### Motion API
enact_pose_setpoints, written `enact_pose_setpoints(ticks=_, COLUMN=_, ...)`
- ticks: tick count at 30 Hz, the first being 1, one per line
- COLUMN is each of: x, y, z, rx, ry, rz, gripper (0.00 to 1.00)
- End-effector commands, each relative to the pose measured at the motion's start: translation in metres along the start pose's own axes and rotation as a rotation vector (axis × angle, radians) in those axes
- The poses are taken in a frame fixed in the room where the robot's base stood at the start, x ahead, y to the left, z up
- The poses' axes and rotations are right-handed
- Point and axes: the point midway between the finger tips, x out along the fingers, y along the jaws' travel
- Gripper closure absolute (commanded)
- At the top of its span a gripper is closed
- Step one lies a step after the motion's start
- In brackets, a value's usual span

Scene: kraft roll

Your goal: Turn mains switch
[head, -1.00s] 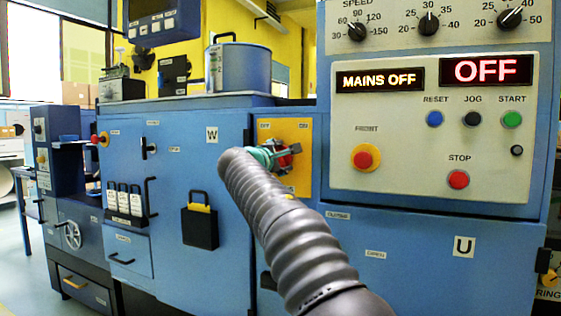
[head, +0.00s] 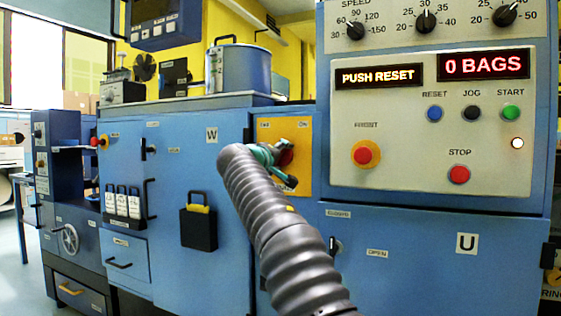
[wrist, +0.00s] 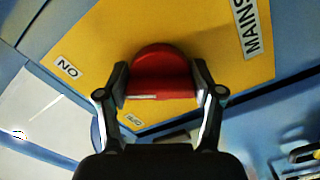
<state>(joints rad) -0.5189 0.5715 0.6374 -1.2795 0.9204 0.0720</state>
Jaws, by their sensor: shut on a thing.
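The mains switch is a red rotary handle (wrist: 162,75) on a yellow plate (wrist: 225,50), seen close up in the wrist view. My gripper (wrist: 160,92) is shut on the red handle, one finger on each side. In the head view the yellow plate (head: 297,178) sits left of the control panel, and my gripper (head: 279,155) is at the red handle, largely hidden by my arm. The panel's displays read PUSH RESET (head: 379,75) and 0 BAGS (head: 485,64).
The grey control panel (head: 425,150) has a blue RESET (head: 435,113), a green START (head: 511,113), a red STOP (head: 459,174) and a red mushroom button (head: 366,154). Blue cabinets (head: 175,270) stand left, with a black box (head: 198,228) on one door.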

Motion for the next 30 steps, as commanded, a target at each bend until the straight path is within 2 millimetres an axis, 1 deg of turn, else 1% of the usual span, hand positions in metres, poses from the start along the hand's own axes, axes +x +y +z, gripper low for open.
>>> enact_pose_setpoints(ticks=6, x=0.0004, y=-0.0021, z=0.0009, rx=0.143, ry=-0.001, rz=0.000, gripper=0.68)
enact_pose_setpoints(ticks=12, x=0.0006, y=-0.0028, z=0.0006, rx=0.224, ry=-0.002, rz=-0.001, gripper=0.68)
enact_pose_setpoints(ticks=20, x=0.0006, y=-0.0027, z=0.0004, rx=0.267, ry=-0.002, rz=-0.001, gripper=0.68)
enact_pose_setpoints(ticks=30, x=0.0005, y=-0.0026, z=0.0003, rx=0.270, ry=-0.002, rz=-0.001, gripper=0.68)
